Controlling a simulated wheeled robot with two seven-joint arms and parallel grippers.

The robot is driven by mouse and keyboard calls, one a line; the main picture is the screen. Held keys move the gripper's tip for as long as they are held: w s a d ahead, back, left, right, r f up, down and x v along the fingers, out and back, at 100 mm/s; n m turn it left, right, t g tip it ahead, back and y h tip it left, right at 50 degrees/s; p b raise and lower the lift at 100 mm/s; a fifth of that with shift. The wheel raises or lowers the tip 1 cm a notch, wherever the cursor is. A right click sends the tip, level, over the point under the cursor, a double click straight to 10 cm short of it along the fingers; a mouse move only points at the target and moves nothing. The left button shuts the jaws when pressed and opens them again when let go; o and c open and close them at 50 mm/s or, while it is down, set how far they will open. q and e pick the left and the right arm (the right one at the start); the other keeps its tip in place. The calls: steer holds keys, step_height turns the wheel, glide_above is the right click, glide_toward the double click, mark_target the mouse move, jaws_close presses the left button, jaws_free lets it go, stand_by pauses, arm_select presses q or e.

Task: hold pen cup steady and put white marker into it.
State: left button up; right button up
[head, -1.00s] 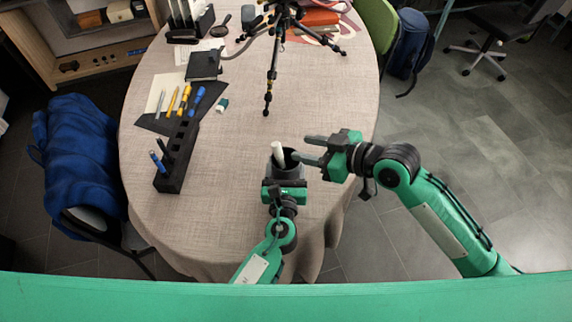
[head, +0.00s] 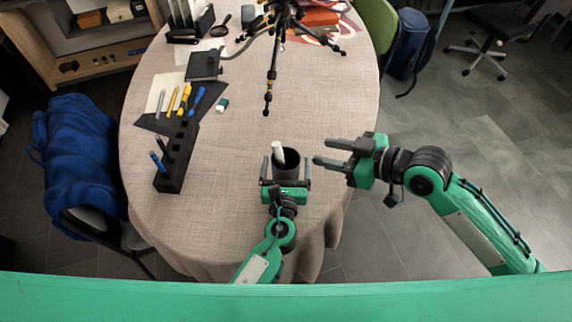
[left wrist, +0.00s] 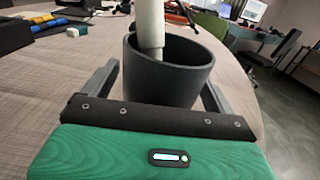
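The dark pen cup (head: 291,168) stands upright on the table near its front edge. The white marker (head: 278,152) stands in it, tilted, with its upper part above the rim; its lower end is hidden inside. Both also show in the left wrist view, the cup (left wrist: 165,75) and the marker (left wrist: 150,22). My left gripper (head: 285,162) is open, with one finger on each side of the cup and visible gaps between them. My right gripper (head: 323,152) is open and empty, to the right of the cup and apart from it.
A black pen holder block (head: 176,160) with pens stands at the left. Several markers lie on a dark mat (head: 152,122) behind it. A tripod (head: 270,80) stands at the back. The table (head: 235,140) between block and cup is clear.

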arm_select(q)
steer(key=s, duration=1.2)
steer(key=shift+a, duration=0.35)
